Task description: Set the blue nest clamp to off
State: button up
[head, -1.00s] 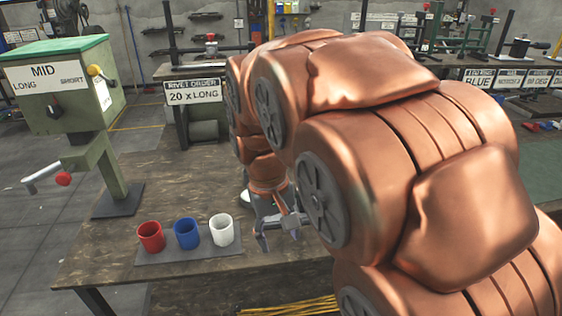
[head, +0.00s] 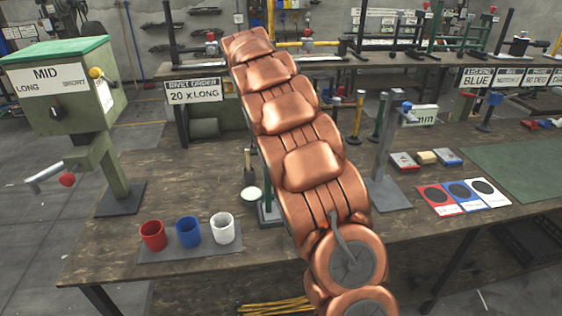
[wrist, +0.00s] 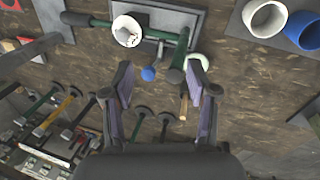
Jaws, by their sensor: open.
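A blue ball knob (wrist: 148,73) on a short lever shows in the wrist view, beside a green press (wrist: 184,42) on a dark base plate. It seems to be the blue clamp handle, but I see no label on it. My gripper (wrist: 160,84) is open and empty. Its two fingers stand apart with the knob in the picture between and slightly beyond them, nearer the left finger; I see no contact. In the head view my arm hides the gripper, the knob and most of this press; part of its green stand (head: 268,210) shows left of the arm.
Red (head: 153,235), blue (head: 188,231) and white (head: 223,228) cups stand on a grey plate at the front left.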

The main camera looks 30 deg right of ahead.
jog(key=w+d+f+p, duration=0.1)
jog(key=w+d+f, duration=0.45)
jog(key=w, duration=0.25)
jog(key=shift+t, duration=0.3)
jog(key=shift+d+p+x, duration=0.25)
jog(key=shift+p+x, duration=0.5)
jog(key=shift+x, duration=1.15)
jog(key=shift+d+p+x, duration=0.2)
jog(key=shift+p+x, duration=0.5)
jog(key=shift+x, duration=1.2)
jog(key=shift+s+r, duration=0.1)
jog(key=shift+s, duration=0.05)
grip_shut()
